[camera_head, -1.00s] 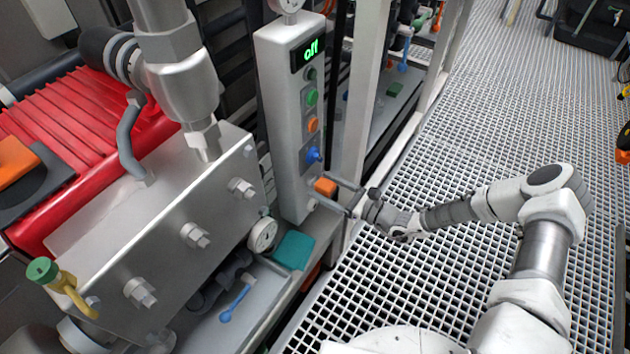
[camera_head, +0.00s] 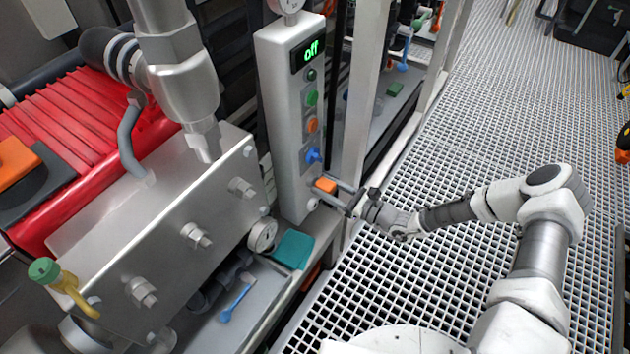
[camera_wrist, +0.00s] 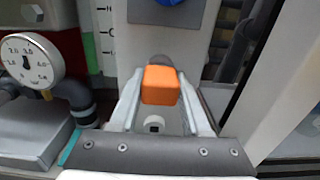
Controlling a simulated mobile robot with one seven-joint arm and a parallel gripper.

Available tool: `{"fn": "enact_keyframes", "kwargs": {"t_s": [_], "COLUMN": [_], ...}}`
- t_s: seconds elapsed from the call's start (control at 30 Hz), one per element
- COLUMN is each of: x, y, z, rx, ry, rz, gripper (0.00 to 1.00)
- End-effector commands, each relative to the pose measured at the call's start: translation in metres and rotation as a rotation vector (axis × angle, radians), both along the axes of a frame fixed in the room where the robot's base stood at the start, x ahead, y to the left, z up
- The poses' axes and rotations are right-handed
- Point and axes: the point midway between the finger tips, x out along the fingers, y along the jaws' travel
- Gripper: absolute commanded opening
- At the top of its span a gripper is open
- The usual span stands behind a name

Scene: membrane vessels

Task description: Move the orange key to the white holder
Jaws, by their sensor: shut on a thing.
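The orange key (camera_head: 326,185) is a small block between the fingertips of my gripper (camera_head: 328,190), right beside the lower part of the grey control column. In the wrist view the orange key (camera_wrist: 161,86) shows clearly, with the fingers of my gripper (camera_wrist: 160,100) closed on both its sides. Whether the key touches the column is not clear.
A pressure gauge (camera_wrist: 28,62) stands left of the fingers. A teal block (camera_head: 292,249) lies on the ledge below. A white post (camera_head: 362,100) stands close on the right.

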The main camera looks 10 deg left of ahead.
Motion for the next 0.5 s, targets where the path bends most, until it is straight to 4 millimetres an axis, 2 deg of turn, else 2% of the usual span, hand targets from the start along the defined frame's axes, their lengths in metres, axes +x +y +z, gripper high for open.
{"fn": "enact_keyframes", "kwargs": {"t_s": [0.27,0.5], "x": [0.0001,-0.0025], "y": [-0.0003,-0.0086], "z": [0.0005,0.0008], "rx": [0.001,0.001], "ry": [0.000,-0.001], "rz": [0.000,-0.001], "gripper": [0.00,0.00]}}
